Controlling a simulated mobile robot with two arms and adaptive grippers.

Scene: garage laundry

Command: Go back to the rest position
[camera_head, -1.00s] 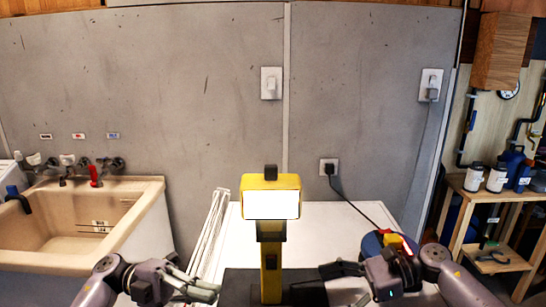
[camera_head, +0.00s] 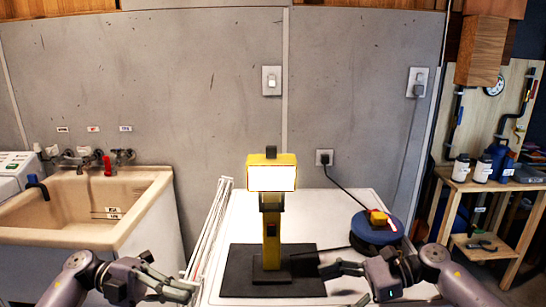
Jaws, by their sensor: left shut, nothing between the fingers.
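My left gripper (camera_head: 178,287) is at the lower left, between the sink and the white table. It is shut with nothing in it. My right gripper (camera_head: 335,284) is at the lower right, over the front of the table beside the black mat. Nothing is seen held in it, but its finger gap is unclear. Both arms come in from the bottom corners of the view.
A yellow work light (camera_head: 271,215) stands on a black mat (camera_head: 232,284) on the white table (camera_head: 330,215). A blue round object (camera_head: 372,234) with a yellow part sits right of it, near a black cord. A beige sink (camera_head: 60,203) is left; a wooden shelf (camera_head: 490,188) is right.

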